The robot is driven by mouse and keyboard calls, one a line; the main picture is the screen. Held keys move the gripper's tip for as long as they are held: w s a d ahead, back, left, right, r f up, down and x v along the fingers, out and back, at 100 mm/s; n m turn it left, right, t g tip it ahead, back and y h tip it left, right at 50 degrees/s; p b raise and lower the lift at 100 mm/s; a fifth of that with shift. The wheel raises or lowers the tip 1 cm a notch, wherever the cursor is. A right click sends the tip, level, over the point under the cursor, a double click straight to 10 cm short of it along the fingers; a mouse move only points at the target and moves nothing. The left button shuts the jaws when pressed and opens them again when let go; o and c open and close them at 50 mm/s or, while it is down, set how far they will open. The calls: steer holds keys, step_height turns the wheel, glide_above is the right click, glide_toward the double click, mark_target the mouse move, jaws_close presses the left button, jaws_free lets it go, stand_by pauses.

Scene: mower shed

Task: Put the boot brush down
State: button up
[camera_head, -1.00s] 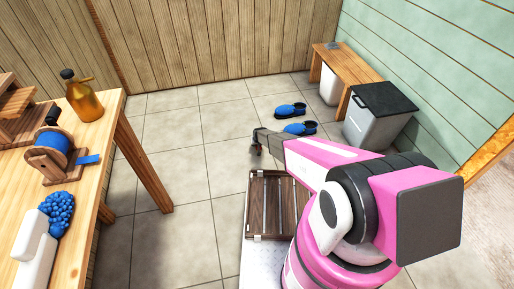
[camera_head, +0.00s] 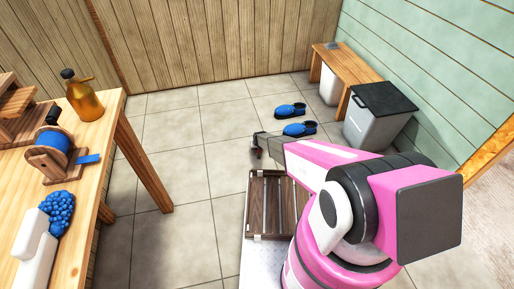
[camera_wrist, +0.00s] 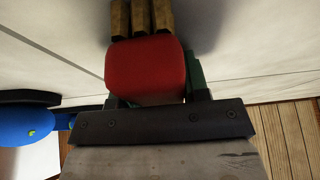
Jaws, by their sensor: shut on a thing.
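The boot brush shows in the wrist view as a red rounded block (camera_wrist: 146,70). My gripper (camera_wrist: 157,92) is shut on it, with dark and green finger parts at its sides. In the head view my gripper (camera_head: 256,147) hangs above the tiled floor, just beyond a slatted wooden crate (camera_head: 249,210), and only a small reddish bit of the brush (camera_head: 257,154) shows below it.
Blue shoes (camera_head: 299,129) lie on the floor beyond my gripper. A grey bin with a black lid (camera_head: 380,120) and a wooden bench (camera_head: 345,68) stand at the right wall. A wooden table (camera_head: 90,190) with several items is at left. Floor between table and crate is clear.

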steer(key=o, duration=0.6)
steer(key=shift+f, duration=0.8)
steer(key=shift+o, duration=0.5)
steer(key=shift+f, duration=0.15)
steer(key=shift+o, duration=0.3)
steer(key=shift+r, duration=0.6)
steer(key=shift+o, duration=0.4)
steer(key=v, duration=1.2)
steer(key=shift+w+r, duration=0.1)
steer(key=shift+r, duration=0.2)
steer(key=s+d+r+g, duration=0.1)
steer(key=s+d+r, duration=0.25)
steer(key=r, duration=0.35)
steer(key=s+d+r+m, duration=0.1)
steer(key=s+d+r, duration=0.25)
steer(key=r, duration=0.35)
steer(key=s+d+r+g, duration=0.1)
steer(key=s+d+r, duration=0.25)
steer(key=r, duration=0.45)
steer(key=s+d+r, duration=0.4)
steer(key=s+r, duration=0.2)
steer(key=r, duration=0.1)
steer(key=s+d+r+m+g, duration=0.1)
steer(key=s+d+r, duration=0.3)
steer(key=s+r, duration=0.3)
steer(key=s+d+r+m+g+h, duration=0.1)
steer(key=s+d+r, duration=0.3)
steer(key=s+r, duration=0.2)
steer(key=shift+s+r, duration=0.35)
steer(key=shift+r, duration=0.4)
